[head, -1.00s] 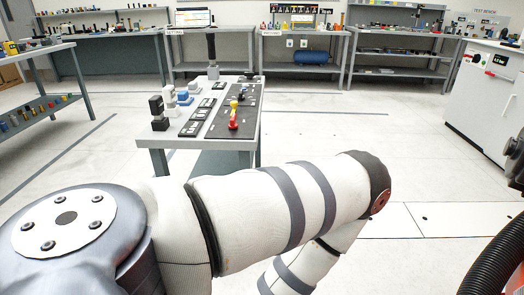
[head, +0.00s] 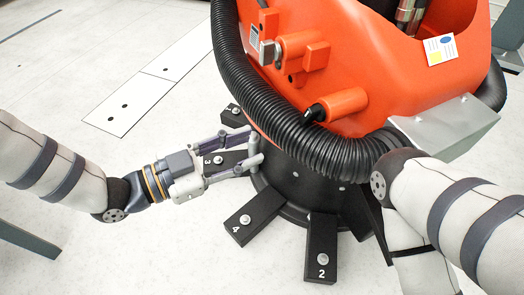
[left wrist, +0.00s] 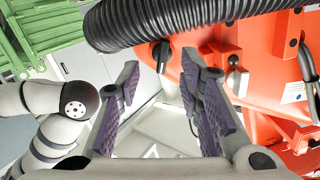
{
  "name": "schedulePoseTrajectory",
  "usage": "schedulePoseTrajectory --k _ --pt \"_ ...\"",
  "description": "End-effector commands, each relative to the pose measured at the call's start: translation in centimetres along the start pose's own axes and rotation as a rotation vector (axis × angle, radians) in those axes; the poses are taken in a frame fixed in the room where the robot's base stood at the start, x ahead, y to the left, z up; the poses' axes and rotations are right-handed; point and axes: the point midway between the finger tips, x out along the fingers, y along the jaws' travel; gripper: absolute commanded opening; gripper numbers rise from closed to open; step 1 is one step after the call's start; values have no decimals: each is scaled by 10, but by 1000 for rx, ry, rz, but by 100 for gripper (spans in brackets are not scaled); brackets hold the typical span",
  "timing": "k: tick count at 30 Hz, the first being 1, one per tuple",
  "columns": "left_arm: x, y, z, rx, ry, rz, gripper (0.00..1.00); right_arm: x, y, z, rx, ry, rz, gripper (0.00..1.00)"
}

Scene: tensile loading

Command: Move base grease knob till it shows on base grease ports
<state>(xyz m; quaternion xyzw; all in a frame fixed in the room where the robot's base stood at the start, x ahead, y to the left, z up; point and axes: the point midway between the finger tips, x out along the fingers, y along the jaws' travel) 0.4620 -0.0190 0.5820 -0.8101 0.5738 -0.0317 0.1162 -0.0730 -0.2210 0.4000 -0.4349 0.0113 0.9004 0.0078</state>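A black knob (head: 314,113) with a white mark sits on the end of an orange boss low on the orange robot base (head: 350,60); I take it to be the base grease knob. It also shows in the left wrist view (left wrist: 161,52), beyond the gap between my fingers. I cannot read any grease port label. My left gripper (head: 252,148) is open and empty, beside the black foot of the base, left of and below the knob. Its spread fingers show in the left wrist view (left wrist: 160,78). My right arm comes in from the right; its gripper is out of view.
A thick black ribbed hose (head: 270,110) curves around the orange base close to the knob. Numbered black feet (head: 252,218) with bolts spread over the floor. A grey metal plate (head: 445,125) juts out at the right. The floor at the left is mostly clear.

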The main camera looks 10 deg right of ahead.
Motion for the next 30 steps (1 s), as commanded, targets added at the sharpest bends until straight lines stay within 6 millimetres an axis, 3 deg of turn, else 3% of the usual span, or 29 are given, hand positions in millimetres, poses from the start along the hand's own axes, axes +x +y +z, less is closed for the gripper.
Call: schedulePoseTrajectory --k 1,7,18,23,30 --pt "6 -6 2 69 49 18 33 13 0 -6 0 -19 1 100" --pt "27 -11 -20 158 108 44 33 16 0 -6 0 -23 1 100" --pt "113 -6 -27 152 102 43 33 30 -2 -12 -3 -47 0 100" --pt "128 -6 -30 151 101 41 33 32 -2 -13 -3 -51 0 100" --pt "129 -6 -31 150 101 41 33 32 -2 -12 -3 -51 0 100"
